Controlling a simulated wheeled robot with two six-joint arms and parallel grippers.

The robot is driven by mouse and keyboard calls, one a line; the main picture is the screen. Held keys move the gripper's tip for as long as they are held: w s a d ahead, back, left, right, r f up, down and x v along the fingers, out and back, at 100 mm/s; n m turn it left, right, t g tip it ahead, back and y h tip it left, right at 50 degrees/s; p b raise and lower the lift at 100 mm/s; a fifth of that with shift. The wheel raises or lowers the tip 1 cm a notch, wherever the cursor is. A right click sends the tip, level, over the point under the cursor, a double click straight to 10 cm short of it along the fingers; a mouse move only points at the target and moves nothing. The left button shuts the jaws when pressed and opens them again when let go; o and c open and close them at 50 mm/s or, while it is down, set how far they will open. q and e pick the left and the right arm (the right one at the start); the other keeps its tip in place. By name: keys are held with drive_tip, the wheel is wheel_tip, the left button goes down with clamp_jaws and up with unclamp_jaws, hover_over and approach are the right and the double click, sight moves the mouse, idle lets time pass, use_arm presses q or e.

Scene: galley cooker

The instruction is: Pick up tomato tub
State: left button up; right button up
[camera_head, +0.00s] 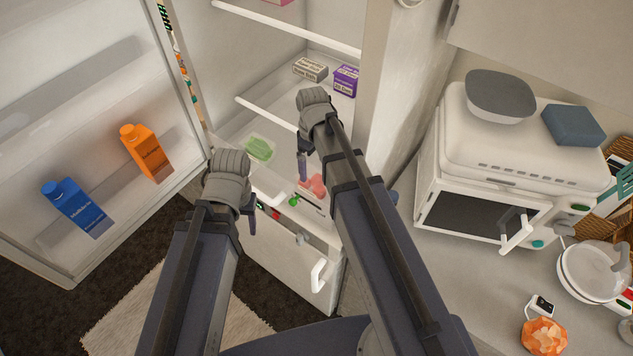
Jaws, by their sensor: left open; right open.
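A pinkish-red item (316,186), seemingly the tomato tub, sits low inside the open fridge and is partly hidden by my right arm. A green-lidded clear tub (259,148) sits on the fridge shelf to its left. My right gripper (302,172) points down inside the fridge, just left of and above the red item; it is open, with nothing seen in it. My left gripper (251,225) hangs by the front left of the fridge, mostly hidden behind its own wrist; it is open.
The fridge door (92,120) stands open at left, holding a blue carton (78,205) and an orange carton (147,152). Two boxes, beige (310,69) and purple (345,80), stand on an upper shelf. A microwave (475,200) stands on the right counter. A fridge drawer (285,262) is below.

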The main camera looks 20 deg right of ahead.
sight(315, 177)
drive_tip(key=shift+s+f+b, duration=0.1)
drive_tip(key=shift+f+b, duration=0.15)
drive_tip(key=shift+b, duration=0.05)
drive_tip(key=f+b, duration=0.7)
drive_tip(key=shift+d+f, duration=0.15)
drive_tip(key=shift+d, duration=0.05)
drive_tip(key=c, duration=1.3)
drive_tip(key=shift+o, duration=0.2)
